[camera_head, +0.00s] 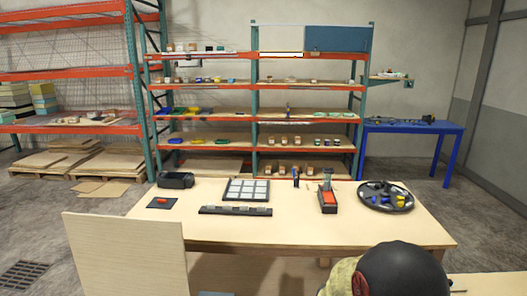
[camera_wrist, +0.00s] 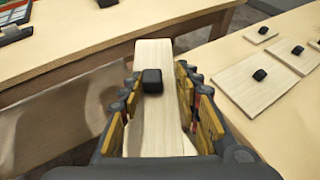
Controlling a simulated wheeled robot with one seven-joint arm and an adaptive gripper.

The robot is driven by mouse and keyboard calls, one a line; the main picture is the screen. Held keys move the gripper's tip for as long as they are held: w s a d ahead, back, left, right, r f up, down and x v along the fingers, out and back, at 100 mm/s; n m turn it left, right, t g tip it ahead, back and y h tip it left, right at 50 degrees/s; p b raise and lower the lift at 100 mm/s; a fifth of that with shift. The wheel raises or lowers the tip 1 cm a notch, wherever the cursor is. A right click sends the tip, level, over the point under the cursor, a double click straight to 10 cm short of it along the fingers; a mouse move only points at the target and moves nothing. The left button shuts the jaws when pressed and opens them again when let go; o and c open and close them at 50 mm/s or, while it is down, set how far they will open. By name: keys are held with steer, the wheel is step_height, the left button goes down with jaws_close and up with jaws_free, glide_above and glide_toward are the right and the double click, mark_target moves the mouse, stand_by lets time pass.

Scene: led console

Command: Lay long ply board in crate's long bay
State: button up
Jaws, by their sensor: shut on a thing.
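In the wrist view my gripper (camera_wrist: 158,84) is shut on a long pale ply board (camera_wrist: 154,130), with a yellow-padded finger along each side. The board runs away from the camera between the fingers, and a black knob (camera_wrist: 152,80) stands on its top. Its near end is hidden by the gripper body. The held board and my gripper cannot be made out in the head view. I cannot pick out the crate or its long bay in either view.
In the wrist view, other knobbed boards (camera_wrist: 262,82) lie on a pale tabletop at right; another table edge (camera_wrist: 100,60) crosses upper left. The head view shows a workbench (camera_head: 290,233) with a gridded tray (camera_head: 247,190), a round black tray (camera_head: 385,207), and a large upright pale panel (camera_head: 125,255).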

steer(key=s+a+r, duration=0.1)
steer(key=s+a+n+y, duration=0.1)
steer(key=s+a, duration=0.1)
steer(key=s+a+r+n+t+y, duration=0.1)
steer(key=s+a, duration=0.1)
steer(key=shift+r, duration=0.35)
steer(key=shift+n+y, duration=0.4)
steer(key=shift+y, duration=0.1)
steer(key=a+r, duration=0.1)
steer(key=s+a+r, duration=0.1)
steer(key=r, duration=0.1)
steer(key=a+r, duration=0.1)
steer(key=r, duration=0.1)
steer(key=shift+s, duration=0.2)
steer(key=shift+a+r, duration=0.1)
steer(key=shift+a, duration=0.15)
steer(key=shift+d, duration=0.15)
